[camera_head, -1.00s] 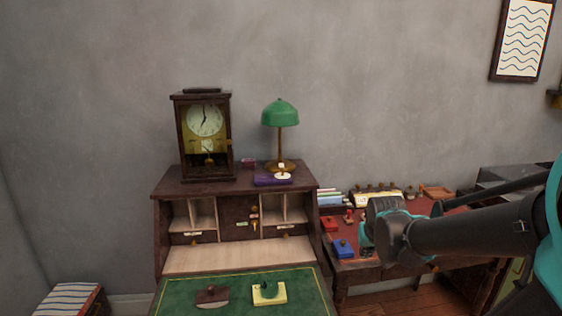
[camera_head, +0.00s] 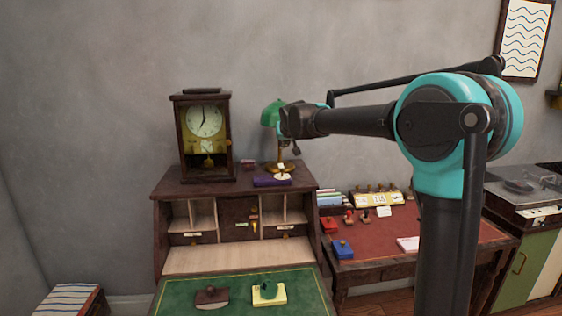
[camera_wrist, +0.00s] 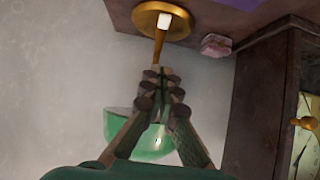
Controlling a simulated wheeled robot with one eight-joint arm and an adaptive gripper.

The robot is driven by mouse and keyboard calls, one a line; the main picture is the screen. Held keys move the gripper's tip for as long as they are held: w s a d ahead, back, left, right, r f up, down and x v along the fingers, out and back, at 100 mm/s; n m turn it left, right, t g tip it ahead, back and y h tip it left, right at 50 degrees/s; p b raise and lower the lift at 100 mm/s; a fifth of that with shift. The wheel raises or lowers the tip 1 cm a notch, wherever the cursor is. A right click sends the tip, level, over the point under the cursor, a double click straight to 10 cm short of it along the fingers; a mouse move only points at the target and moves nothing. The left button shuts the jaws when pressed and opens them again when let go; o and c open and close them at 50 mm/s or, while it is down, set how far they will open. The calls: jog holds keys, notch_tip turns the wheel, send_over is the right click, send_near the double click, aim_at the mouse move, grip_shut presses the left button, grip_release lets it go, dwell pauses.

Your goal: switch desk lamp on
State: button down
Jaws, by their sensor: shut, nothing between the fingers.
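The desk lamp has a green shade (camera_head: 270,112) and a brass base (camera_head: 280,167), and it stands on top of the writing desk (camera_head: 300,183). My gripper (camera_head: 294,150) is in front of the lamp in the head view, and my arm hides part of the shade. In the wrist view my gripper (camera_wrist: 158,72) is shut and empty, its tips overlapping the brass stem. The green shade (camera_wrist: 150,150) shows behind the fingers. A small white block (camera_wrist: 165,22) sits on the round brass base (camera_wrist: 150,8). I cannot tell whether the fingertips touch the lamp.
A wooden clock (camera_head: 204,135) stands left of the lamp. It also fills the right of the wrist view (camera_wrist: 262,100). A purple book (camera_head: 271,181) and a small pink item (camera_head: 248,163) lie near the base. A red-topped table (camera_head: 420,232) with stamps is at right.

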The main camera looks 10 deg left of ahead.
jog(key=shift+w+f, duration=0.1)
jog(key=shift+w, duration=0.05)
send_over(281, 166)
jog(key=s, duration=0.2)
jog(key=f, duration=0.5)
jog(key=shift+w+d+f, duration=0.2)
jog(key=shift+w+f, duration=0.05)
jog(key=f, duration=0.3)
jog(key=shift+w+a+f, duration=0.1)
jog(key=shift+w, duration=0.3)
jog(key=shift+f, duration=0.55)
jog(key=shift+w, duration=0.15)
jog(key=shift+f+g, duration=0.25)
jog(key=shift+g, duration=0.35)
jog(key=shift+w+a, duration=0.1)
jog(key=shift+w, duration=0.05)
jog(key=shift+w+a+r, duration=0.15)
jog(key=shift+w+r, duration=0.15)
jog(key=shift+w, duration=0.35)
